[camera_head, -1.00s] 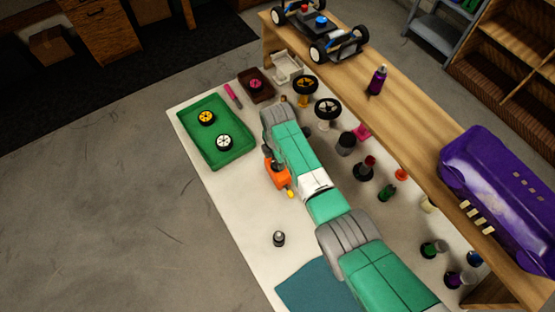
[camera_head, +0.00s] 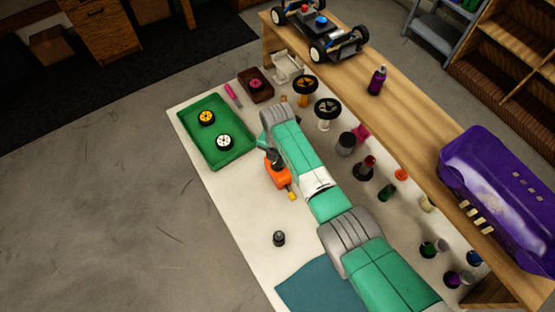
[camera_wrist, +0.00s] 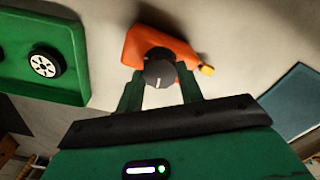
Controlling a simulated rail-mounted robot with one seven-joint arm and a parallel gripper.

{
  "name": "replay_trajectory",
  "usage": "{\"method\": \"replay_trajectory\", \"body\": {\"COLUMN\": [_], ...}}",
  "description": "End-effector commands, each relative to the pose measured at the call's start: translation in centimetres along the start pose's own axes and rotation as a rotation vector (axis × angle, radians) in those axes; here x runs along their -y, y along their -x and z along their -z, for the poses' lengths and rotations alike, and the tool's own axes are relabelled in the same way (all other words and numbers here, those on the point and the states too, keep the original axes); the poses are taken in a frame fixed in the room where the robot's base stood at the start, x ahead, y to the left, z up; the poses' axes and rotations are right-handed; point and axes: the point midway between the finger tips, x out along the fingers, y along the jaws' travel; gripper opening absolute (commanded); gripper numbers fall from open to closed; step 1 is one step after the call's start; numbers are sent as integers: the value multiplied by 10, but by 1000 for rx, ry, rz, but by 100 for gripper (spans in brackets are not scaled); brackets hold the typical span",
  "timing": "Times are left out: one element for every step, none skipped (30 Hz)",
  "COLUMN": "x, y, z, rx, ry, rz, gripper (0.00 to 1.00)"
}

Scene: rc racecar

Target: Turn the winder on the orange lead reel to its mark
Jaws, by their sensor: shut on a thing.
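The orange lead reel (camera_head: 279,177) lies on the pale bench mat, partly covered by my arm, with a small yellow end piece (camera_head: 292,196) at its near right. In the wrist view the reel (camera_wrist: 178,46) is ahead of my gripper, and its dark round winder (camera_wrist: 159,71) faces me. A short pale line shows at the winder's lower edge. My gripper (camera_wrist: 160,82) has its green fingers on either side of the winder and is shut on it. I cannot make out the target mark on the reel.
A green tray (camera_head: 188,126) with two wheels stands to the left of the reel. A small dark bottle (camera_head: 279,239) stands nearer, and a blue-green mat (camera_head: 312,287) lies at the front. Several bottles and two dark wheels on stands line the right, beside the raised wooden shelf (camera_head: 405,105).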

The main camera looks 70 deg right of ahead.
Motion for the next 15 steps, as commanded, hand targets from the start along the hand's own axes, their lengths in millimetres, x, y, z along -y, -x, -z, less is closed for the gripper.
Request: {"method": "replay_trajectory", "body": {"x": [1,0,0,0,0,0,0,0,0,1,1,1,1,1,0], "y": [-1,-1,-1,-1,-1,-1,-1,-1,-1,-1,-1,-1,-1,-1,-1], "z": [0,0,0,0,0,0,0,0,0,0,0,0,0,0,0], "rx": [-1,-1,-1,-1,-1,-1,-1,-1,-1,-1,-1,-1,-1,-1,0], "ry": [27,36,38,37,37,36,36,38,61,99,147,210,252,286,318], "rz": [1,1,1,1,1,1,1,1,1,1,1,1,1,1,1], "gripper": [14,14,14,14,14,14,14,14,14,14,14,14,14,14,14]}}
